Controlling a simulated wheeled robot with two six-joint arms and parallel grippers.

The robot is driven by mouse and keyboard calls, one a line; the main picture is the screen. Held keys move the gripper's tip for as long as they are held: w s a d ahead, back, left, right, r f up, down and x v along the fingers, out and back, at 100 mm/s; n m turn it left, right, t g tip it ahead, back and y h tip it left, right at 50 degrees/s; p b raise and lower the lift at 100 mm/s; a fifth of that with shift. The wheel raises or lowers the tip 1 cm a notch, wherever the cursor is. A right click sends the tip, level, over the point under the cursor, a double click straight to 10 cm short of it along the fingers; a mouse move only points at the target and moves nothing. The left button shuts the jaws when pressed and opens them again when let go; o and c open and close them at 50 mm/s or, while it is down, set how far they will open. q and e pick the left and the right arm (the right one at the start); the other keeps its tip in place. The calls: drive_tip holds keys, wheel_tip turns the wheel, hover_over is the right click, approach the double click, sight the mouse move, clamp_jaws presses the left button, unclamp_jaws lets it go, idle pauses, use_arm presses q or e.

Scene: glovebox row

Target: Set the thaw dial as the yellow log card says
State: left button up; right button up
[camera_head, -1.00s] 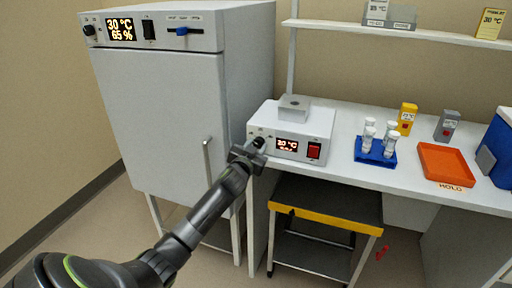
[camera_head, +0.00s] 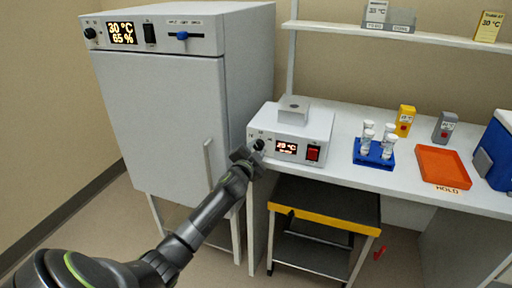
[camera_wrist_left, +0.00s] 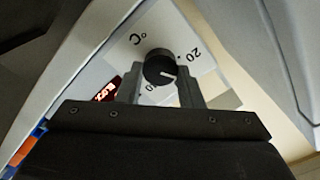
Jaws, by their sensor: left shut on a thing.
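The thaw block is a white box (camera_head: 312,128) with a metal block on top, at the left end of the bench. Its small lit display (camera_head: 286,147) shows a value in °C that is too blurred to read surely. The black thaw dial (camera_head: 259,145) is on its front. My left gripper (camera_head: 251,154) is at the dial, shut on it. In the left wrist view the dial (camera_wrist_left: 159,66) sits between the fingertips, its white mark pointing right, near a °C scale with a 20. The yellow log card (camera_head: 489,27) on the shelf seems to read 30 °C. My right gripper is out of view.
A tall white cabinet (camera_head: 165,115) with its own knob, display and blue slider stands left. A blue vial rack (camera_head: 374,153), an orange tray (camera_head: 443,166), a yellow box (camera_head: 405,120) and a grey box (camera_head: 445,126) stand right on the bench. A yellow-edged step stool (camera_head: 323,219) stands below.

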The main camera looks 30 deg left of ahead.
use_arm(q)
drive_tip(key=m+p, duration=0.1)
drive_tip(key=m, duration=0.4)
drive_tip(key=shift+p, duration=0.35)
drive_tip(key=shift+f+m, duration=0.1)
drive_tip(key=shift+m, duration=0.3)
drive_tip(key=o, duration=1)
drive_tip(key=shift+c, duration=0.2)
drive_tip(key=v, duration=1.7)
drive_tip(key=shift+s+d+b, duration=0.15)
drive_tip(key=shift+d+b, duration=0.05)
drive_tip(key=shift+b, duration=0.1)
